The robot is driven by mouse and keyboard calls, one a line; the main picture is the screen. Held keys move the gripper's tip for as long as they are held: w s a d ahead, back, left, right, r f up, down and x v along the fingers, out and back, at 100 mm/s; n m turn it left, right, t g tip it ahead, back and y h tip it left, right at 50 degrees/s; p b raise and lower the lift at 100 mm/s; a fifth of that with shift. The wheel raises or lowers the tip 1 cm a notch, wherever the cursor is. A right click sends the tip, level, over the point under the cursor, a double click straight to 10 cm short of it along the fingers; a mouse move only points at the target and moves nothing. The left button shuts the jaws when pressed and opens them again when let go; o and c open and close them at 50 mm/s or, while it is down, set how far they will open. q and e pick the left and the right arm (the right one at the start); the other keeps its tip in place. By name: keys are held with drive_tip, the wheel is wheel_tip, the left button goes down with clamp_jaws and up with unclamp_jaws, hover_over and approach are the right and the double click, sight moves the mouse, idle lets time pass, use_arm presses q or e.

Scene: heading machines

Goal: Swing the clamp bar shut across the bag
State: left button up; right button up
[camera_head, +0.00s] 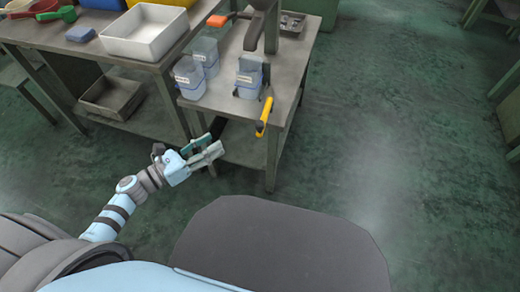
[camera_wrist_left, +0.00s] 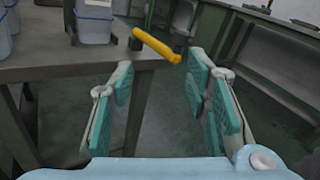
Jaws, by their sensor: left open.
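The clamp bar (camera_head: 264,118) has a yellow handle and sticks out from the front edge of the small table. It also shows in the left wrist view (camera_wrist_left: 157,45), ahead of the fingers and angled down to the right. The bag (camera_head: 249,80) looks like a pale blue, labelled container at the clamp, beneath a dark spout. Its lower part shows in the left wrist view (camera_wrist_left: 95,24). My left gripper (camera_head: 215,146) is open and empty, low and left of the yellow handle, apart from it. My right gripper is not in view.
Two more labelled blue containers (camera_head: 189,77) stand on the small table (camera_head: 222,95), left of the clamp. A white tray (camera_head: 145,32) sits on the bench at left. An orange-handled tool (camera_head: 217,21) lies farther back. The floor at right is clear.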

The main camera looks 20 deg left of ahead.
sight(260, 125)
use_arm(q)
drive_tip(key=w+d+m, duration=0.1)
drive_tip(key=w+d, duration=0.2)
drive_tip(key=d, duration=0.1)
drive_tip(key=w+d+m+h, duration=0.1)
drive_tip(key=w+d, duration=0.2)
drive_tip(key=d, duration=0.1)
drive_tip(key=w+d+m+g, duration=0.1)
drive_tip(key=w+d+m, duration=0.1)
drive_tip(key=w+d, duration=0.2)
drive_tip(key=shift+w+r+h, duration=0.1)
drive_tip(key=shift+r+h, duration=0.25)
drive_tip(key=shift+h, duration=0.05)
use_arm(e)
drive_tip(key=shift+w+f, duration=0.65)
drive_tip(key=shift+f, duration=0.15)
use_arm(q)
drive_tip(key=shift+c, duration=0.3)
clamp_jaws()
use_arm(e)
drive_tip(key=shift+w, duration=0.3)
